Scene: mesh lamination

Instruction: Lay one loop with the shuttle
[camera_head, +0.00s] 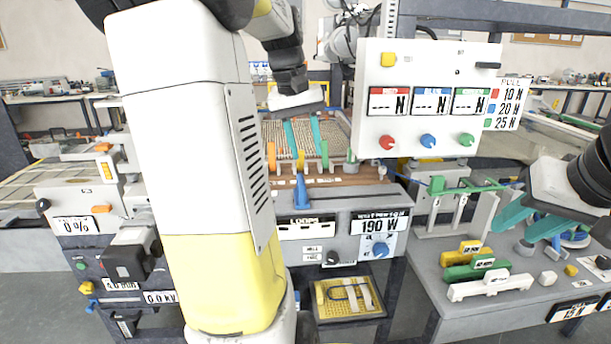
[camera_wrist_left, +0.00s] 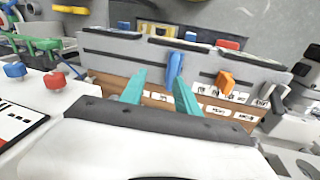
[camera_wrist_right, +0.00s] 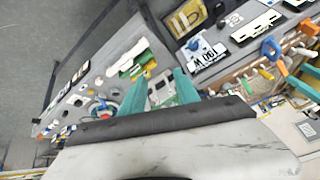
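My left gripper (camera_head: 306,150) hangs over the brown ribbed bed (camera_head: 272,133) of the centre machine, its two teal fingers apart and nothing between them. An upright blue piece (camera_head: 301,190), possibly the shuttle, stands at the bed's front edge, below the fingers. It also shows in the left wrist view (camera_wrist_left: 175,68), beyond the open fingertips and apart from them. An orange piece (camera_head: 271,156) and a green piece (camera_head: 324,155) stand along the same edge. My right gripper (camera_head: 514,232) is open and empty above the right bench. My left arm hides part of the centre machine.
A LOOPS panel (camera_head: 306,229) and a 190 W display (camera_head: 375,226) face the front. A force panel (camera_head: 425,98) with red, blue and green knobs stands behind right. Yellow, green and white blocks (camera_head: 489,288) lie on the right bench. A yellow tray (camera_head: 346,297) sits below.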

